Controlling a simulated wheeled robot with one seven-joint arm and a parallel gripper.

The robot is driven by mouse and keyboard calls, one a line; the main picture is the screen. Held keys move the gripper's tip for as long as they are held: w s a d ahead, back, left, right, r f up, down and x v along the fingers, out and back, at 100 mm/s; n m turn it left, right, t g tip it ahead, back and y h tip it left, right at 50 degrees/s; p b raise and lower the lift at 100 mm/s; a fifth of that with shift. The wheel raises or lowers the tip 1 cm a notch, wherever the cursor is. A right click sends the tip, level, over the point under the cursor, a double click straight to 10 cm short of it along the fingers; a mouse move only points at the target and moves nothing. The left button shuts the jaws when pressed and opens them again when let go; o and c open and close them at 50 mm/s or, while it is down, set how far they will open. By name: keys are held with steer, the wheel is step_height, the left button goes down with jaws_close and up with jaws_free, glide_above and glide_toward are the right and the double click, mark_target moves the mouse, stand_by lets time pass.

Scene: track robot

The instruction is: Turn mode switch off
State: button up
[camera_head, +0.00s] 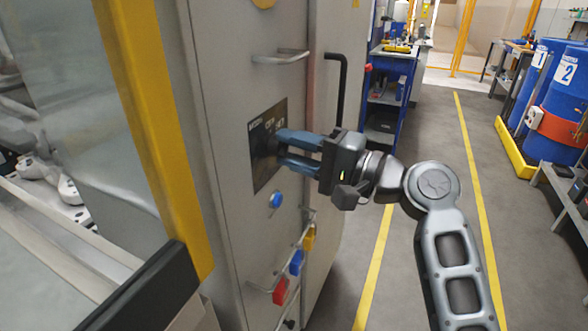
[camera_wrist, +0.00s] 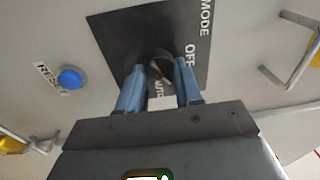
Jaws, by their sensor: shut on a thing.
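The mode switch is a dark knob (camera_wrist: 161,66) on a black plate (camera_wrist: 125,35) on the grey cabinet face. In the wrist view the plate is lettered MODE, OFF and partly hidden AUTO. My gripper (camera_wrist: 160,78) has its blue fingers on both sides of the knob, shut on it. In the head view my gripper (camera_head: 275,147) reaches the black plate (camera_head: 259,180) from the right, and its fingers hide most of the knob. Which mark the knob points at is unclear.
A blue RESET button (camera_wrist: 70,79) sits beside the plate; it also shows below the plate in the head view (camera_head: 275,200). Handles (camera_head: 281,56) stick out above and below. Red, blue and yellow items (camera_head: 280,291) hang lower on the cabinet. Open floor lies to the right.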

steer(key=n+b, duration=0.4)
steer(key=b, duration=0.1)
steer(key=n+b, duration=0.2)
steer(key=b, duration=0.1)
steer(key=shift+f+n, duration=0.3)
steer(key=shift+n, duration=0.1)
steer(key=n+g+b, duration=0.1)
steer(key=n+b, duration=0.3)
steer(key=shift+r+y, duration=0.2)
steer(key=shift+y, duration=0.1)
steer(key=shift+r+n, duration=0.1)
steer(key=shift+n, duration=0.3)
steer(key=o, duration=1)
steer(key=shift+o, duration=0.2)
steer(key=shift+r, duration=0.1)
steer(key=v, duration=0.7)
steer(key=shift+d, duration=0.4)
steer(key=shift+s, duration=0.1)
